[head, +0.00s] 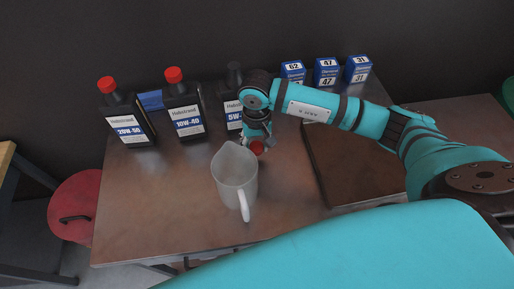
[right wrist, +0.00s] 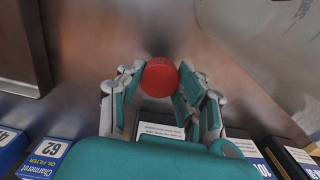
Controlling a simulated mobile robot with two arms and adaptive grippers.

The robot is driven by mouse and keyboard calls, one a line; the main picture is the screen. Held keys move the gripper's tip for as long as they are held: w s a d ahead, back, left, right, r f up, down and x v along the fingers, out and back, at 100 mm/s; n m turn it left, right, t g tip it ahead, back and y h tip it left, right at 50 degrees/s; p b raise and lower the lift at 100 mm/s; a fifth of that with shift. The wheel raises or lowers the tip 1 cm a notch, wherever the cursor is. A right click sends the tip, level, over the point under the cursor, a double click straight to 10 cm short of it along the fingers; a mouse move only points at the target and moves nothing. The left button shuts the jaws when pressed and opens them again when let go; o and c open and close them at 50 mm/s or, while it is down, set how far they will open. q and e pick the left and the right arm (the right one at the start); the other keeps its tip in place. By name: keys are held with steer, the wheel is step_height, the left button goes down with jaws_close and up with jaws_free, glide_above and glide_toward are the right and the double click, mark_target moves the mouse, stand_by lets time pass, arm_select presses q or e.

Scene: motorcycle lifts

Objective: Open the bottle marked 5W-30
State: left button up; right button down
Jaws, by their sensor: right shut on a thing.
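The black bottle marked 5W- (head: 233,113) stands at the back of the table, partly hidden by my right arm. Its black neck shows no red cap. My right gripper (head: 257,146) is in front of this bottle, above the table. It is shut on a red cap, which also shows between the fingertips in the right wrist view (right wrist: 160,77). The cap is apart from the bottle. My left gripper is not in view.
A grey pitcher (head: 234,182) stands close in front of the right gripper. Bottles marked 20W-50 (head: 127,122) and 10W-40 (head: 185,115), both red-capped, stand left. Blue oil filter boxes (head: 326,72) stand back right. A brown tray (head: 350,170) lies right. The table's front left is clear.

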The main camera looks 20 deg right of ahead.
mark_target(257, 158)
step_height(257, 158, down, 4)
steer(key=shift+r+p, duration=0.1)
steer(key=shift+p, duration=0.5)
steer(key=shift+s+f+b, duration=0.1)
steer(key=shift+f+b, duration=0.4)
steer(key=shift+b, duration=0.2)
steer(key=c, duration=1.1)
jaws_free()
steer(key=shift+s, duration=0.1)
steer(key=shift+o, duration=1.1)
steer(key=shift+f, duration=0.15)
